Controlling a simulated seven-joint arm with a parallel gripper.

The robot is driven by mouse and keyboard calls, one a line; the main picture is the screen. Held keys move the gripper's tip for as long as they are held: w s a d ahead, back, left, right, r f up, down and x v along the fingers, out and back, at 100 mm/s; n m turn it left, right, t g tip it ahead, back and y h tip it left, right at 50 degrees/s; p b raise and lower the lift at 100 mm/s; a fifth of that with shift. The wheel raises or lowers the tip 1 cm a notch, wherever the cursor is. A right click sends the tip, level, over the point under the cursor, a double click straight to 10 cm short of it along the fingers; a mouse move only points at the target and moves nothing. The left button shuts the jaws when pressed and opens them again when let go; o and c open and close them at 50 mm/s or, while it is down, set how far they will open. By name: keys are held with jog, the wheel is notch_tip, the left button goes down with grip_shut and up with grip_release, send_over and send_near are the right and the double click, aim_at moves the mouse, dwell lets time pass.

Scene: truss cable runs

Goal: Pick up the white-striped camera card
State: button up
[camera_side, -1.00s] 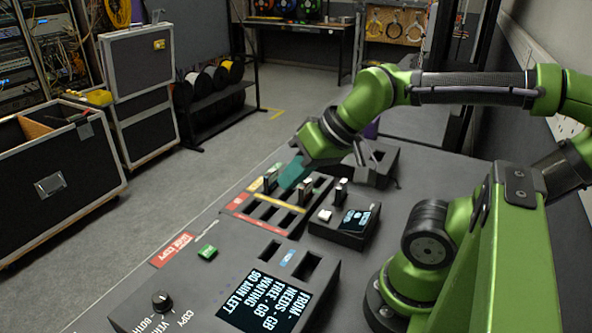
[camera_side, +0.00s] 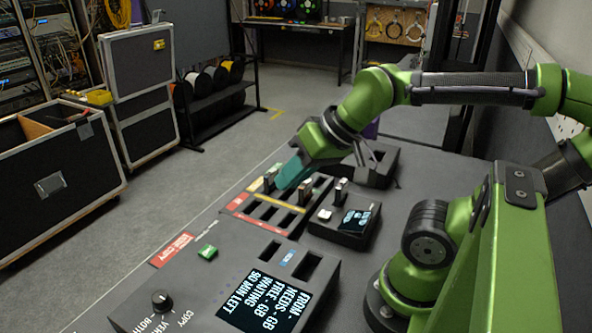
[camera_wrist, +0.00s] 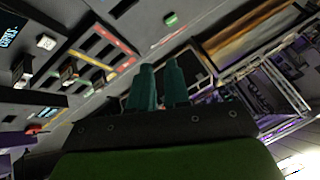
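Several dark upright cards stand in slots on the grey bench. One card (camera_side: 269,183) is at the left of the slotted rack (camera_side: 235,205), another card (camera_side: 306,190) is at its right, and a third (camera_side: 341,189) stands by the small display block. They also show in the wrist view, including one with a pale face (camera_wrist: 22,68) and one in the rack (camera_wrist: 67,73). White stripes are too small to make out, so I cannot tell which card is white-striped. My gripper (camera_wrist: 160,65) has teal fingers slightly apart with nothing between them.
A display block (camera_side: 345,225) with a white button sits right of the rack. A larger console (camera_side: 220,285) with a screen, knob and green button (camera_side: 207,252) is in front. A dark holder (camera_side: 375,165) stands behind. The bench's left strip is mostly clear.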

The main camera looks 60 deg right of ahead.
jog(key=o, duration=1.3)
jog(key=shift+d, duration=0.1)
jog(key=n+g+h, duration=0.2)
jog(key=n+g, duration=0.2)
jog(key=g, duration=0.3)
send_over(341, 196)
jog(key=w+d, duration=0.2)
jog(key=f, duration=1.7)
jog(key=shift+s+d+f, duration=0.15)
jog(key=shift+s+f, duration=0.05)
jog(key=shift+s, duration=0.15)
